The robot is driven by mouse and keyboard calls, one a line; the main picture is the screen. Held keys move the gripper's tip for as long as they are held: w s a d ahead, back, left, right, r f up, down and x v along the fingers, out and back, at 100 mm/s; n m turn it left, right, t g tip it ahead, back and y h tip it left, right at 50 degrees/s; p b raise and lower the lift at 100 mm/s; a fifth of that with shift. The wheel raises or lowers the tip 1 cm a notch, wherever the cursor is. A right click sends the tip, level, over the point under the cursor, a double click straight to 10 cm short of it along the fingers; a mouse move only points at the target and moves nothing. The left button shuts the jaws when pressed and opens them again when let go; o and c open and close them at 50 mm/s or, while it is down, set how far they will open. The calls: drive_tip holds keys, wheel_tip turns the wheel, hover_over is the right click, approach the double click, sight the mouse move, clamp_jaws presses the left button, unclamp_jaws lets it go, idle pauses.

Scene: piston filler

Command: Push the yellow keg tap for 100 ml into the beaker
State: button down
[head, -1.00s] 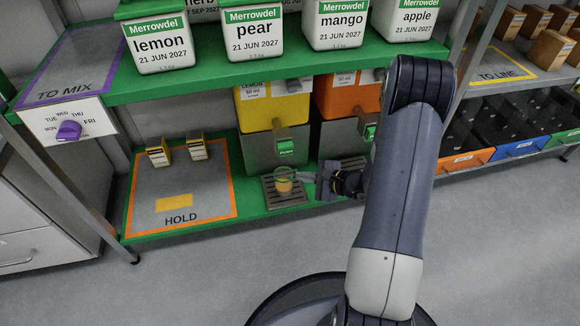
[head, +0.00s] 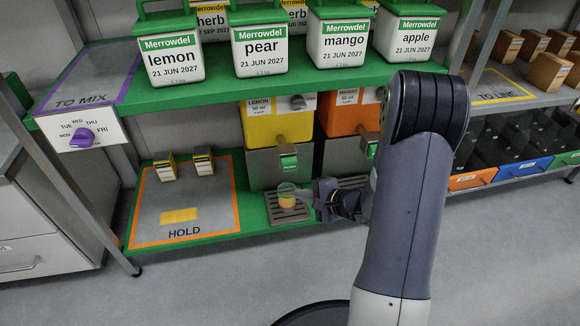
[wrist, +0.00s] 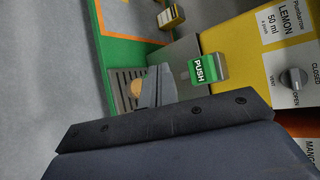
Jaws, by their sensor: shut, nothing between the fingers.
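The yellow keg (head: 278,122), labelled lemon 50 ml, stands on the lower green shelf. Its green PUSH tap (head: 289,163) is on the grey front below it and also shows in the wrist view (wrist: 204,69). The clear beaker (head: 287,201) stands on the drip tray (head: 275,215) below the tap and holds some orange-yellow liquid. In the wrist view the beaker (wrist: 135,88) is partly hidden behind the fingers. My gripper (head: 312,198) is shut and empty, low and just right of the beaker. Its fingers (wrist: 158,90) are below the tap, apart from it.
An orange mango keg (head: 345,112) with its own tap stands to the right, partly behind my arm. The yellow keg's valve knob (wrist: 292,78) appears turned to OPEN. The HOLD area (head: 205,215) at left has two small boxes at its back. Labelled tubs line the shelf above.

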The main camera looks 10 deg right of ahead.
sight(288, 169)
drive_tip(key=w+p, duration=0.1)
drive_tip(key=w, duration=0.6)
drive_tip(key=shift+w, duration=0.4)
drive_tip(key=shift+w, duration=0.15)
idle(1.6)
drive_tip(key=shift+w, duration=0.25)
drive_tip(key=shift+w+b, duration=0.4)
drive_tip(key=shift+w, duration=0.25)
idle(0.8)
drive_tip(key=shift+s, duration=0.1)
drive_tip(key=shift+s+b, duration=0.65)
drive_tip(key=shift+s, duration=0.35)
drive_tip(key=shift+s+b, duration=0.65)
drive_tip(key=shift+s, duration=1.85)
